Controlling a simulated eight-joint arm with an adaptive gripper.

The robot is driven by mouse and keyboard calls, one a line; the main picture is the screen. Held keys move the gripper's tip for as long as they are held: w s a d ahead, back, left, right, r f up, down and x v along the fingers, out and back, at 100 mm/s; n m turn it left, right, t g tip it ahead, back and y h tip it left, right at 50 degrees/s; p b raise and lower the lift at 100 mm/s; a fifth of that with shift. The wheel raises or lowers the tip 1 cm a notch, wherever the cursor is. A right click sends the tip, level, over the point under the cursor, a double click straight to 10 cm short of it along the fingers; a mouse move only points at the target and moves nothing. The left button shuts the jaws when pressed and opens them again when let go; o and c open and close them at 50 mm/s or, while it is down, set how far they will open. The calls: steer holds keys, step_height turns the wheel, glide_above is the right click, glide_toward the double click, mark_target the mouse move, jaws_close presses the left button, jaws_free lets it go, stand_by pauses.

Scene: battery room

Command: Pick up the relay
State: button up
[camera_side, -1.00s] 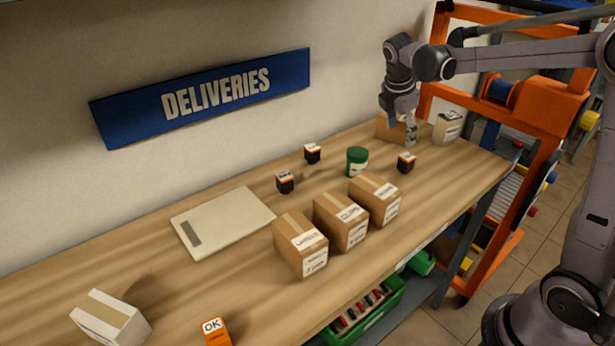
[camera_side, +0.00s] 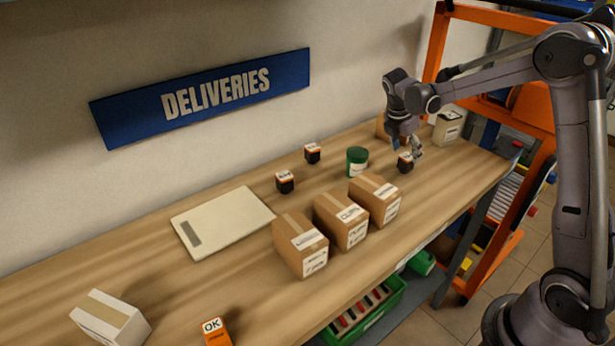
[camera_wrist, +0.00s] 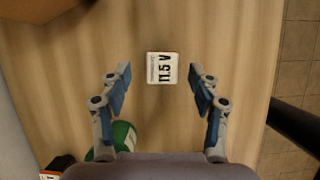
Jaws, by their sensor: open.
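Several small black blocks with an orange band and a pale labelled top stand on the wooden table; I cannot tell by name which is the relay. One block (camera_side: 405,164) is at the right, just below my gripper (camera_side: 408,149). In the wrist view this block's white top (camera_wrist: 162,68) reads "11.5 V" and lies between the two open fingertips of my gripper (camera_wrist: 159,76), with a gap on both sides. My gripper is open and empty, pointing down. Two similar blocks stand further left, one near the wall (camera_side: 313,154) and one nearer the tray (camera_side: 285,183).
Cardboard boxes (camera_side: 341,222) stand in a row nearer the front edge. Another carton (camera_wrist: 38,20) is near the wall, and a pale container (camera_side: 447,128) is at the far right. A flat pale tray (camera_side: 230,205) lies left.

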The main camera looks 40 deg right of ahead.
mark_target(407, 156)
steer(key=shift+x, duration=1.75)
steer(key=shift+s+a, duration=0.1)
steer(key=shift+s, duration=0.05)
steer(key=c, duration=1.3)
steer(key=shift+r, duration=0.1)
